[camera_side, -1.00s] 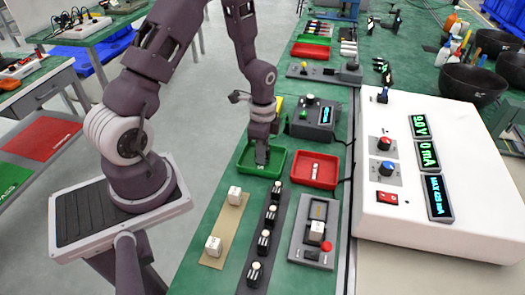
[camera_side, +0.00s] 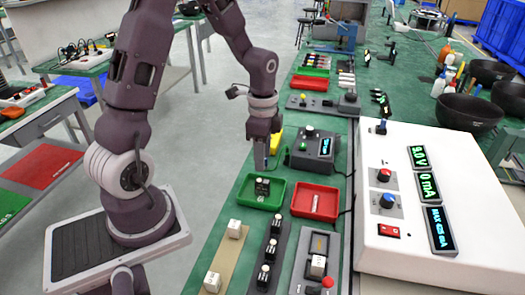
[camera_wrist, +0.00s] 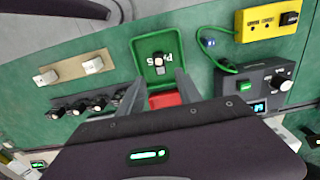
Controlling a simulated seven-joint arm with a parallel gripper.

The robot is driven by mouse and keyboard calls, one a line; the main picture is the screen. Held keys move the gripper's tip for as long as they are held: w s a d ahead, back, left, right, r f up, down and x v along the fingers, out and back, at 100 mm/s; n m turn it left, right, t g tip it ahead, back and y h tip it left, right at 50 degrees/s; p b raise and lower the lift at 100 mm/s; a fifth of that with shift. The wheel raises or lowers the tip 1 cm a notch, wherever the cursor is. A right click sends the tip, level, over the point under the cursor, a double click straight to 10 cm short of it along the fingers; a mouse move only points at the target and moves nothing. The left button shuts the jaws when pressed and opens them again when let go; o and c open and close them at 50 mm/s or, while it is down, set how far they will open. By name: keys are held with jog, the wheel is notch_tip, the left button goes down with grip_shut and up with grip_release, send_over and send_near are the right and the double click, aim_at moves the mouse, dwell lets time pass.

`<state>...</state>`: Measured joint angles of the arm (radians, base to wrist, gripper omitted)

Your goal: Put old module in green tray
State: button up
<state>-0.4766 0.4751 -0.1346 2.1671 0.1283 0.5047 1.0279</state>
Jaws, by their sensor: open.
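The old module, a small black block with a light top (camera_side: 262,187), lies in the green tray (camera_side: 279,198). In the wrist view the module (camera_wrist: 159,63) sits inside the green tray (camera_wrist: 139,50), near its middle. My gripper (camera_side: 261,163) is above the tray's far side, apart from the module. In the wrist view my gripper (camera_wrist: 158,88) has its two fingers spread, with nothing between them.
A red tray (camera_side: 331,209) holding a small light piece stands right of the green tray. A dark strip (camera_side: 256,276) with several modules and a tan strip (camera_side: 229,262) with white blocks lie nearer. A large white power unit (camera_side: 430,250) stands at right.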

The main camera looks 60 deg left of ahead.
jog(key=s+d+r+n+t+y, duration=0.1)
jog(key=s+d+r+n, duration=0.15)
jog(key=r, duration=0.45)
jog(key=s+d+r+n+t, duration=0.1)
jog(key=s+d+r, duration=0.25)
jog(key=r, duration=0.25)
jog(key=s+d+r+n+t+h, duration=0.1)
jog(key=s+d+r+n+t, duration=0.2)
jog(key=s, duration=0.7)
notch_tip(320, 180, up, 3)
jog(key=d+n, duration=0.2)
jog(key=shift+d+t, duration=0.3)
jog(key=shift+d, duration=0.1)
